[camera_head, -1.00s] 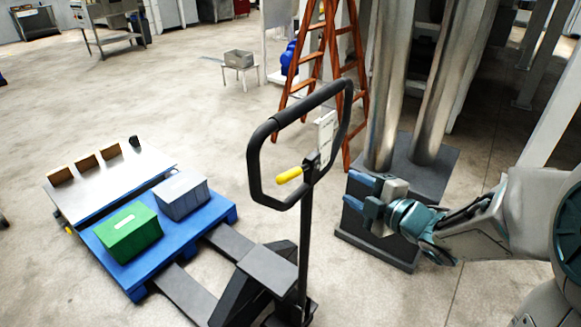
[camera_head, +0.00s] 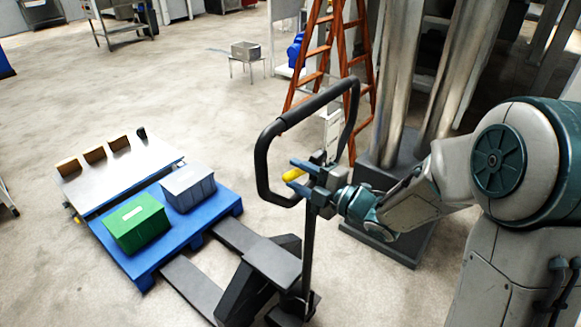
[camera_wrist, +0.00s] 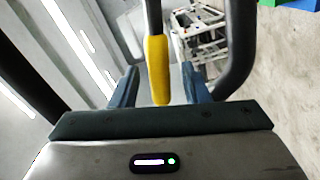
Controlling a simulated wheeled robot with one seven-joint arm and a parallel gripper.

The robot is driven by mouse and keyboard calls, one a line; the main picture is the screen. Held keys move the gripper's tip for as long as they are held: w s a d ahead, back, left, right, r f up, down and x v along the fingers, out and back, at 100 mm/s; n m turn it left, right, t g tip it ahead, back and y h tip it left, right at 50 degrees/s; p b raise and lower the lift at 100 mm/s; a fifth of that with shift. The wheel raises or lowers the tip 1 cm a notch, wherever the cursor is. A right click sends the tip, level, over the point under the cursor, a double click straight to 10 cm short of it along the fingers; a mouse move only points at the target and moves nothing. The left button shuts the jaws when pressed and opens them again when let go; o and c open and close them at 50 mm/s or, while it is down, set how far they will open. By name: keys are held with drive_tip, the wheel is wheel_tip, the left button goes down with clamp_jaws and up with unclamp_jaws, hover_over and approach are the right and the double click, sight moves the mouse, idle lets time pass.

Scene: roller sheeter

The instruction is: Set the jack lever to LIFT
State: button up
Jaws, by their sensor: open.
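The jack lever has a yellow grip (camera_head: 293,174) and sits inside the black loop handle (camera_head: 265,160) of the pallet jack. My gripper (camera_head: 297,168) is open at the lever, with its blue fingers pointing left through the loop. In the wrist view the yellow lever grip (camera_wrist: 158,68) hangs between the two open fingers (camera_wrist: 158,88), with a gap on each side. The fingers do not visibly touch it. A white label plate (camera_head: 333,130) is on the handle behind my gripper; its writing is too small to read.
The jack's forks (camera_head: 190,288) run toward a blue pallet (camera_head: 150,262) carrying a green box (camera_head: 137,222) and a grey box (camera_head: 188,187). An orange ladder (camera_head: 318,55) and metal columns (camera_head: 395,80) stand behind the handle.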

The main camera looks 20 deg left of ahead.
drive_tip(key=shift+x, duration=1.45)
